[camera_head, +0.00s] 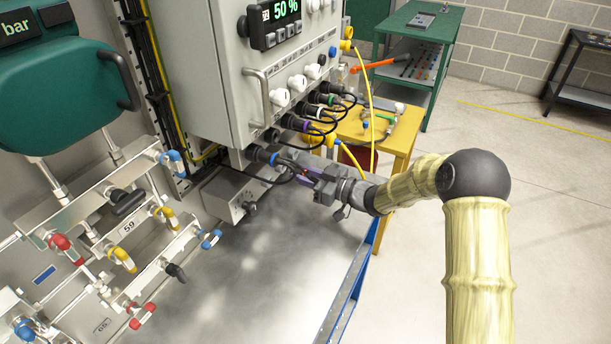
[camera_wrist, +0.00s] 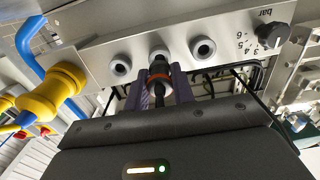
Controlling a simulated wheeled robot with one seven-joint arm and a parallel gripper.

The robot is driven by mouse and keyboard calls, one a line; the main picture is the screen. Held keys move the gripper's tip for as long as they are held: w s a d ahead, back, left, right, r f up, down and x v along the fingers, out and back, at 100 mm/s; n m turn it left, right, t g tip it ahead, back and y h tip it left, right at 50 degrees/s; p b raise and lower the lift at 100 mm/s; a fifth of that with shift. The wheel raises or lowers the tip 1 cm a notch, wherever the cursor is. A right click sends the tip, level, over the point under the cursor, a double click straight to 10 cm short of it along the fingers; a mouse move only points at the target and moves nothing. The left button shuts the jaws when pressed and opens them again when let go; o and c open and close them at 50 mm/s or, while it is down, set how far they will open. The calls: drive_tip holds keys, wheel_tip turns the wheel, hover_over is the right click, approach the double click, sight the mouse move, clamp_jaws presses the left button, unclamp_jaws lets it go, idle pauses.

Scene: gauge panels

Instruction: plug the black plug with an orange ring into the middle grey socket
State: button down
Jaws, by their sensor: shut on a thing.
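The black plug with an orange ring (camera_wrist: 160,77) is between the two purple fingers of my gripper (camera_wrist: 162,88) in the wrist view. Its far end points at the middle grey socket (camera_wrist: 160,52) and overlaps its lower edge in the picture. I cannot tell whether it touches or has entered the socket. The grey sockets to the left (camera_wrist: 120,65) and right (camera_wrist: 203,47) show open dark holes. In the head view my gripper (camera_head: 303,174) is beside the grey box (camera_head: 222,193) below the cabinet; the plug is not clear there.
A black knob (camera_wrist: 277,34) with a bar scale sits right of the sockets. In the head view, several cabled plugs (camera_head: 300,123) hang above my gripper, with a yellow table (camera_head: 385,135) behind.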

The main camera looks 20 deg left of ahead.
drive_tip(key=shift+w+a+b, duration=0.1)
drive_tip(key=shift+a+b, duration=0.2)
drive_tip(key=shift+a, duration=0.9)
idle(2.3)
drive_tip(key=c, duration=1.1)
unclamp_jaws()
drive_tip(key=s+d+b, duration=0.1)
drive_tip(key=d+b, duration=0.2)
drive_tip(key=d, duration=1.4)
drive_tip(key=shift+s+d, duration=0.2)
drive_tip(key=shift+s, duration=0.05)
